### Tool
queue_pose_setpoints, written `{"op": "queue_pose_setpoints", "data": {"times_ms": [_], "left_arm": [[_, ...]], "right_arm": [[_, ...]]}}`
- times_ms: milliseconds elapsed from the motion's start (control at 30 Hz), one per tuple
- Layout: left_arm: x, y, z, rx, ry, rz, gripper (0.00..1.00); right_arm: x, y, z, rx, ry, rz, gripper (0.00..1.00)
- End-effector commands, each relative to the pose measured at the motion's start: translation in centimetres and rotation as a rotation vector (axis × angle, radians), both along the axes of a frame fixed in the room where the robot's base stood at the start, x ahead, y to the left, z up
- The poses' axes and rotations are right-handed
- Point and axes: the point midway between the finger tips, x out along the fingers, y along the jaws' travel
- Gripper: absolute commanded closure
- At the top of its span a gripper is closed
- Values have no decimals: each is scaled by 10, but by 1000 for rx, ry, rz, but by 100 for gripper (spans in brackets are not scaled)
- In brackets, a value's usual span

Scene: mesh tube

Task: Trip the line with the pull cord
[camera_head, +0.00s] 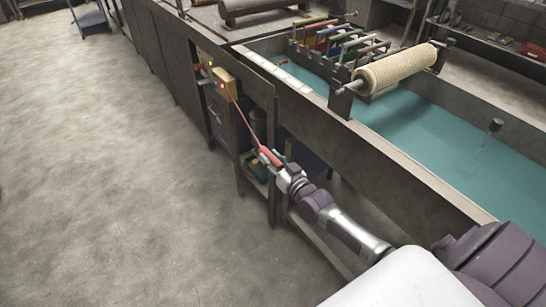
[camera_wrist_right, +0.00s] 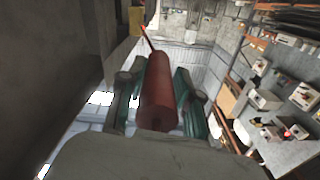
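The pull cord is a thin red line (camera_head: 243,118) running from a yellow switch box (camera_head: 224,84) on the side of the bench frame down to a red handle (camera_head: 269,156). The box shows small red lights. My right gripper (camera_head: 268,158) is at the lower end of the cord. In the right wrist view the red cylindrical handle (camera_wrist_right: 158,95) lies between the two green-lined fingers, which close on its sides. The cord looks straight between box and handle. The yellow box also shows at the top of the right wrist view (camera_wrist_right: 136,20). My left gripper is not in view.
A long trough of teal liquid (camera_head: 400,115) runs along the right, with a cream mesh roller (camera_head: 398,69) and a rack of coloured bars (camera_head: 330,42) above it. Shelves under the bench (camera_head: 255,165) are close to my right gripper.

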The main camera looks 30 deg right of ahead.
Motion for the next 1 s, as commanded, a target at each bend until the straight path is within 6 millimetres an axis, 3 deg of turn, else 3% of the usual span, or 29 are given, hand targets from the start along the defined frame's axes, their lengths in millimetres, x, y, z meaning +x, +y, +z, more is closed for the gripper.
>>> {"op": "queue_pose_setpoints", "data": {"times_ms": [33, 100, 467, 567, 1000], "left_arm": [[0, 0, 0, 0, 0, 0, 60], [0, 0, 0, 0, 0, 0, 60], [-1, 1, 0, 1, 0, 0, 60], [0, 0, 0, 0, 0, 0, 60], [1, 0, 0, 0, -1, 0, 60]], "right_arm": [[-1, 2, -1, 1, 2, 4, 57], [-1, 2, -1, 1, 2, 4, 46], [-5, 2, -2, 3, 4, 4, 46], [-18, 1, -3, 3, 5, 4, 46], [-104, -7, -2, 2, 3, 4, 46]]}}
